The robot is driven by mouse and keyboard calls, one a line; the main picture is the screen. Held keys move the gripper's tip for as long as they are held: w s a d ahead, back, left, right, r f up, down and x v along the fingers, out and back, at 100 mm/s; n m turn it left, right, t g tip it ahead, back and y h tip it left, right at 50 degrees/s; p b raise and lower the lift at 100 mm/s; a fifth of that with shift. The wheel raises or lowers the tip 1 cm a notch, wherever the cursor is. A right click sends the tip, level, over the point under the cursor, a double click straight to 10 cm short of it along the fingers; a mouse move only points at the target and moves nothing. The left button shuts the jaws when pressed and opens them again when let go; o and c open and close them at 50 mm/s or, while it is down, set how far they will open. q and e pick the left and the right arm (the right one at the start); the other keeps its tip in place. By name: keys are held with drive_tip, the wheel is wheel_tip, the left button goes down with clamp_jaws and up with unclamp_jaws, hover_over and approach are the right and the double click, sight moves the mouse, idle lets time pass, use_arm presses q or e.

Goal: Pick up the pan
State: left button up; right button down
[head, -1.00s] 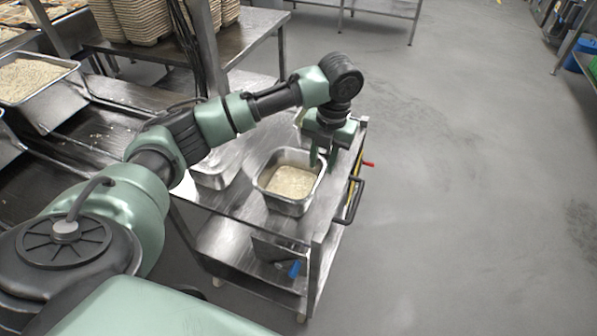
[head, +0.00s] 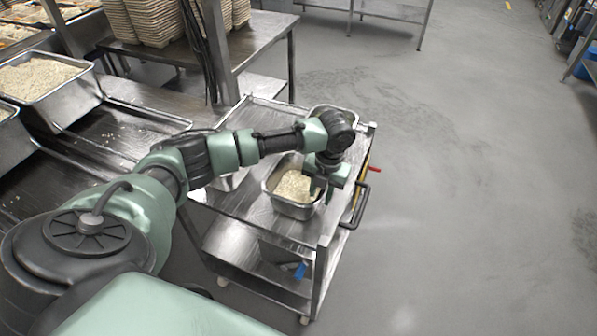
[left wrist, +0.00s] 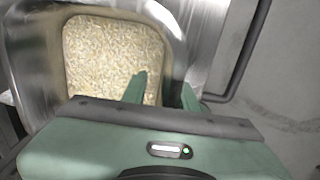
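A steel pan (head: 293,210) with rice in it stands on the steel cart near its right edge. In the left wrist view the pan (left wrist: 40,75) fills the upper left. My left gripper (head: 320,193) points down at the pan's right wall. In the left wrist view my left gripper (left wrist: 163,95) is open, with a gap between its fingers. One finger is over the rice inside the pan and the other is outside the wall, so they straddle the rim. My right gripper is not in view.
The cart (head: 262,222) has a black handle (head: 356,207) on its right. Another pan (head: 330,109) stands behind, and one at the left is partly hidden by my arm. A large rice tray (head: 50,85) and stacked containers (head: 145,20) are at upper left. The floor at right is clear.

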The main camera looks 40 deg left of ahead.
use_arm(q)
clamp_jaws()
drive_tip(key=shift+w+r, duration=0.1)
drive_tip(key=shift+r, duration=0.1)
idle(1.1)
